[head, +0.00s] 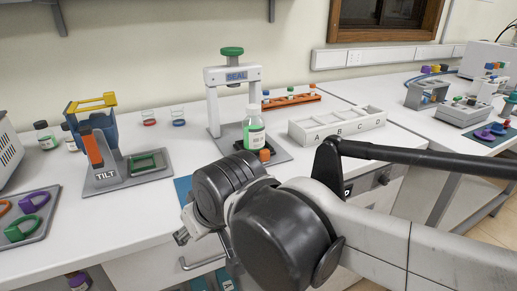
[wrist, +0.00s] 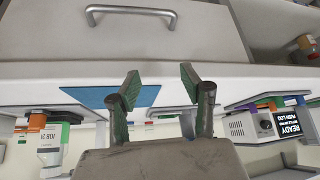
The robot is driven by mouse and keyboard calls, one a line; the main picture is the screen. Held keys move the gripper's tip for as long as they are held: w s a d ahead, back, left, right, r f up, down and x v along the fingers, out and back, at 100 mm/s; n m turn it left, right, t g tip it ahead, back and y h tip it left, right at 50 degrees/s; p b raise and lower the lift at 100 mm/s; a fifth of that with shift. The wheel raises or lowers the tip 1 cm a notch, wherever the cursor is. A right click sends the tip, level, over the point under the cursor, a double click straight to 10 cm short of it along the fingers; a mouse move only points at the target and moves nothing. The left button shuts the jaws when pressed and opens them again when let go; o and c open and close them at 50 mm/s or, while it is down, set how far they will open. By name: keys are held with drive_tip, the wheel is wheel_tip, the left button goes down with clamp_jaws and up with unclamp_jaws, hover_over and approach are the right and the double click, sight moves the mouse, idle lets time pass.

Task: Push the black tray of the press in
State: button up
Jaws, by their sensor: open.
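The press (head: 236,76) is a white frame marked SEAL with a green knob on top, standing on a grey base plate.
A blue mat (wrist: 142,97) lies by the fingers. The TILT stand (head: 105,155) is left of the press; a white rack lettered A B C D (head: 337,124) is right. A drawer handle (wrist: 131,12) is under the bench edge. White bench is clear between TILT stand and press.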

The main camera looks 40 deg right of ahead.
drive_tip(key=w+d+r+m+g+p, duration=0.1)
drive_tip(key=w+d+r+g+p, duration=0.1)
drive_tip(key=w+d+r+p, duration=0.35)
wheel_tip(320, 180, up, 10)
drive_tip(key=m+g+p, duration=0.2)
drive_tip(key=g+p, duration=0.3)
drive_tip(key=p, duration=0.8)
hover_over(264, 150)
wheel_tip(264, 150, down, 14)
drive_tip(key=shift+s+r+b, duration=0.1)
drive_tip(key=shift+r+b, duration=0.15)
drive_tip(key=shift+b, duration=0.15)
clamp_jaws()
